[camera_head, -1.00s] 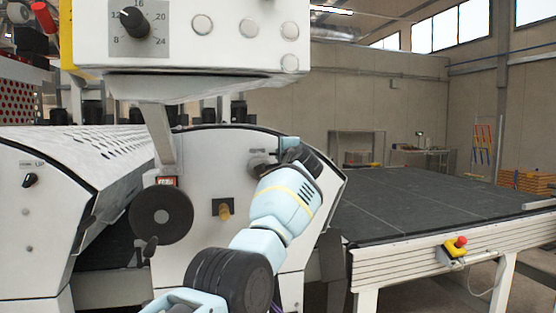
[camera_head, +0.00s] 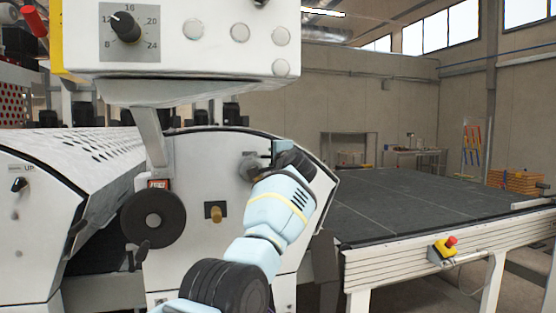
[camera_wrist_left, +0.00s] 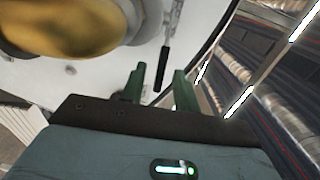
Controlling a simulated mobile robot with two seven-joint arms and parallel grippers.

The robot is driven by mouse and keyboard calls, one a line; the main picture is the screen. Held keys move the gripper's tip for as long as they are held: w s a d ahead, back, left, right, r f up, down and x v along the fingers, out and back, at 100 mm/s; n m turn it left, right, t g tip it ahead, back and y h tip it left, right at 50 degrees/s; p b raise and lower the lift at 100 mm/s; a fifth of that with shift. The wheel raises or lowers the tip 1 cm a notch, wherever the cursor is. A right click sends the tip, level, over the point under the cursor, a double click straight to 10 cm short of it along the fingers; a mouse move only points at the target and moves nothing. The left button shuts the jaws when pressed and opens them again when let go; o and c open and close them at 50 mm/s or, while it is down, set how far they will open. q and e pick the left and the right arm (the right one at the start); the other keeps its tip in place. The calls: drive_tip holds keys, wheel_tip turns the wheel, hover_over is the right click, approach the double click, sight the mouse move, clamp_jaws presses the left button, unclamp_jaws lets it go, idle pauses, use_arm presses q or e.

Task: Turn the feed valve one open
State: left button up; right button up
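My left arm reaches up to the white side panel of the coater (camera_head: 190,170) in the head view. Its wrist hides most of the gripper there. A grey round fitting (camera_head: 251,166) on the panel shows just left of the wrist. In the left wrist view my left gripper (camera_wrist_left: 158,70) has its two green fingers apart. A black lever (camera_wrist_left: 163,66), perhaps the valve handle, shows between them; I see no clear contact. A large yellow-brass round body (camera_wrist_left: 75,25) is close to the camera at the upper left. My right gripper is not in view.
A black handwheel (camera_head: 154,218) and a brass knob on a dark plate (camera_head: 214,212) sit lower on the panel. A control box (camera_head: 180,45) overhangs it. A dark conveyor table (camera_head: 400,205) with a red emergency button (camera_head: 450,240) extends right.

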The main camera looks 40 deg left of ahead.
use_arm(q)
drive_tip(key=p+v, duration=0.1)
drive_tip(key=v, duration=0.6)
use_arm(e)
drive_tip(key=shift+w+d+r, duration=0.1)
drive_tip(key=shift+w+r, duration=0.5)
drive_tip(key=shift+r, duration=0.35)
use_arm(q)
drive_tip(key=shift+c, duration=0.4)
